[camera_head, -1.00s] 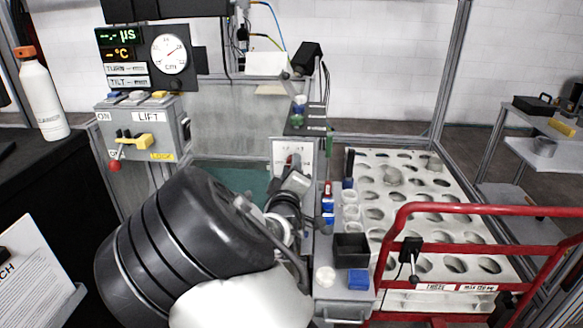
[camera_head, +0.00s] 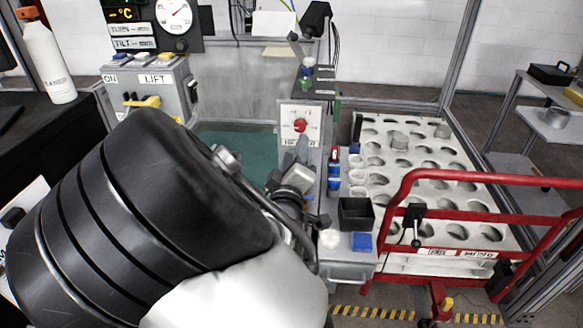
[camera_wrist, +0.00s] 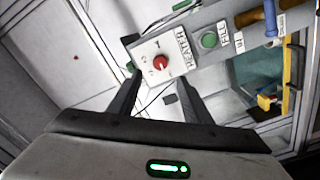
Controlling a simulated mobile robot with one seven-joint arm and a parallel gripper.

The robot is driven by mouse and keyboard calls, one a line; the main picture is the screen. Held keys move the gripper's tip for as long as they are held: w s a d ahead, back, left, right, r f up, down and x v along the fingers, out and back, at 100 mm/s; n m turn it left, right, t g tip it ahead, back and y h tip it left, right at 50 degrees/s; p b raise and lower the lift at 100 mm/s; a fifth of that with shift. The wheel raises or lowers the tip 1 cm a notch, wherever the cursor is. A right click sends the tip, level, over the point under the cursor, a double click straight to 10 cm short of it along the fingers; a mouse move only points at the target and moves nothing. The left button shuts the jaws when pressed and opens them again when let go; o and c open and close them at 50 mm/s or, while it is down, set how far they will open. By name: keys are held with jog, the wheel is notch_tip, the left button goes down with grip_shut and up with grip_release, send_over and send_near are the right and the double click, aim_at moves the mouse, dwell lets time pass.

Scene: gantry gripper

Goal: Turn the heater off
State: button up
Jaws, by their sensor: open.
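The heater panel (camera_head: 288,135) is a white plate on a grey box with a round red knob (camera_head: 300,125), beyond my arm in the head view. In the wrist view the panel (camera_wrist: 146,48) reads HEATER, and its red knob (camera_wrist: 161,62) lies ahead of and between my fingers. My gripper (camera_wrist: 160,84) is open and empty, its two dark fingers apart. The knob appears clear of the fingers. In the head view my wrist is just below the panel, and the fingertips are hard to make out.
A green button (camera_wrist: 208,40) sits beside the heater panel in the wrist view. The lift box (camera_head: 150,85) with a yellow handle stands to the left. A black bin (camera_head: 356,214), a blue block (camera_head: 361,242) and a red rail (camera_head: 480,178) are to the right.

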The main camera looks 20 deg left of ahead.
jog(key=v, duration=0.7)
jog(key=shift+p, duration=0.3)
jog(key=w+d+f+m+g+h, duration=0.1)
jog(key=w+d+f+m+g, duration=0.2)
jog(key=d+m+g, duration=0.5)
jog(key=s+d+r+m+g+h, duration=0.25)
jog(key=s+d+r, duration=0.35)
jog(key=s+d, duration=0.55)
jog(key=s+d+r+m+g+h, duration=0.1)
jog(key=s+d+r+m, duration=0.45)
jog(key=d, duration=0.85)
jog(key=s+r+n+p, duration=0.1)
jog(key=s+r+p, duration=0.2)
jog(key=r+p, duration=1.1)
jog(key=shift+r+n+p, duration=0.4)
jog(key=shift+r, duration=0.2)
